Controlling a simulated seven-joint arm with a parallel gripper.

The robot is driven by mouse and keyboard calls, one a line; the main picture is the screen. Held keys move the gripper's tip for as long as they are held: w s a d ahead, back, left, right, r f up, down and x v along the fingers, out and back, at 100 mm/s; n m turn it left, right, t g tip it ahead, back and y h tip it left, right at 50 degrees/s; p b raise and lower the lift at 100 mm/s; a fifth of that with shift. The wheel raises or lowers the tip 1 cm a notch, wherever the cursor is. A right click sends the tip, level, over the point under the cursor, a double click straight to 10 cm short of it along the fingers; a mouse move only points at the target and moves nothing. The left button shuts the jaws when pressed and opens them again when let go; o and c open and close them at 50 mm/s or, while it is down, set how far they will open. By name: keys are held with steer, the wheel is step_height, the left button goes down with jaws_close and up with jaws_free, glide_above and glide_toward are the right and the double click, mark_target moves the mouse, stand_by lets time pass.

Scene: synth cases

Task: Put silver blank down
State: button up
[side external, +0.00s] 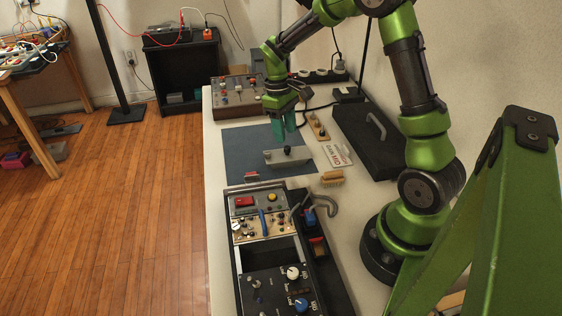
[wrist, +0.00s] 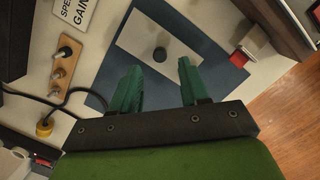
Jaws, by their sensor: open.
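The silver blank (side external: 272,157) is a flat plate with a small dark knob in its middle. It appears to lie flat on the blue-grey mat (side external: 248,140), near the mat's front edge. In the wrist view the blank (wrist: 137,42) shows as a pale rectangle on the mat (wrist: 205,40), its knob (wrist: 160,54) facing up. My gripper (side external: 285,140) has teal fingers pointing down, above and just behind the blank in the side view. In the wrist view my gripper (wrist: 158,78) is open, its fingers spread apart and empty, with the knob beyond the gap between them.
A rack (side external: 234,260) of panels stands in front of the mat. A lettered sign (side external: 337,154), a wooden strip with knobs (side external: 318,127), a brush (side external: 332,177) and a black case (side external: 368,140) lie to the right. A control box (side external: 237,97) stands behind.

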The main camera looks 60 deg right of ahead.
step_height(320, 180, up, 7)
steer(key=w, duration=0.1)
steer(key=s+a+r+m+t, duration=0.1)
steer(key=s+a+r+t, duration=0.35)
steer(key=a+r, duration=0.3)
steer(key=s+a+r+m+t+y, duration=0.1)
steer(key=s+a+m+t+y, duration=0.1)
steer(key=s+a, duration=0.6)
steer(key=shift+s+a+m+t, duration=0.25)
steer(key=shift+s+m+t, duration=0.25)
steer(key=shift+s+t, duration=0.6)
steer(key=shift+w+r, duration=0.15)
